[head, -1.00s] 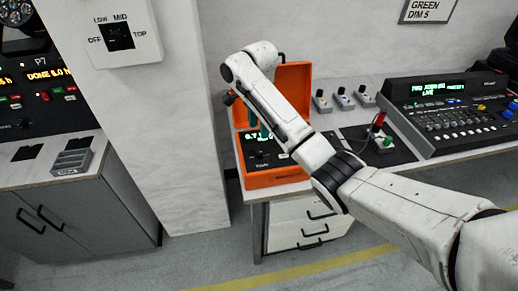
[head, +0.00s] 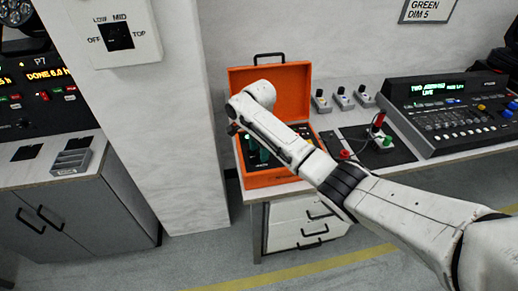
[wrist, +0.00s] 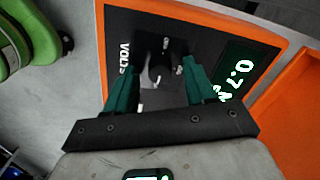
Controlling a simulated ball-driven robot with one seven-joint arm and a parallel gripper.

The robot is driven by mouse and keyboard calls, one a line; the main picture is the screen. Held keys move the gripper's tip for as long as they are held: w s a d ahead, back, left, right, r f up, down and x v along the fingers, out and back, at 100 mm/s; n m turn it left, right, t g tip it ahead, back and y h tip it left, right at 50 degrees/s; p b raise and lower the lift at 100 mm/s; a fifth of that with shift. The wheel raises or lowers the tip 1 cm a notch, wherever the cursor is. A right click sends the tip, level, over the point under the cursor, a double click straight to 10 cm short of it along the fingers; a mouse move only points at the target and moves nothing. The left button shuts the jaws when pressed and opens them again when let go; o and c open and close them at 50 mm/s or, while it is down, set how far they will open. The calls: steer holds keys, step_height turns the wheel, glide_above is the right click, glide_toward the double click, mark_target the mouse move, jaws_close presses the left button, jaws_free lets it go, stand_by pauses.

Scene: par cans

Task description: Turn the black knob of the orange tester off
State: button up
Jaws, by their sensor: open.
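The orange tester (head: 280,179) stands on the bench with its lid (head: 270,76) raised. In the wrist view its orange rim (wrist: 215,14) frames a black panel with a "VOLTS" label and a lit green display (wrist: 240,72) showing about 0.7. The black knob (wrist: 158,68) shows between my gripper's two green fingers (wrist: 158,63), one on each side with gaps. My gripper is open; I cannot tell whether its tips reach down beside the knob. In the head view my gripper (head: 258,150) is over the tester's panel and my arm hides the knob. The pointer direction is unclear.
A control console (head: 440,115) and a black plate with a red-handled lever (head: 380,122) stand right of the tester. A pillar (head: 170,150) is close on the left. The raised lid stands behind my gripper.

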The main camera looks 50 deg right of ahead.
jaws_close()
stand_by(0.4)
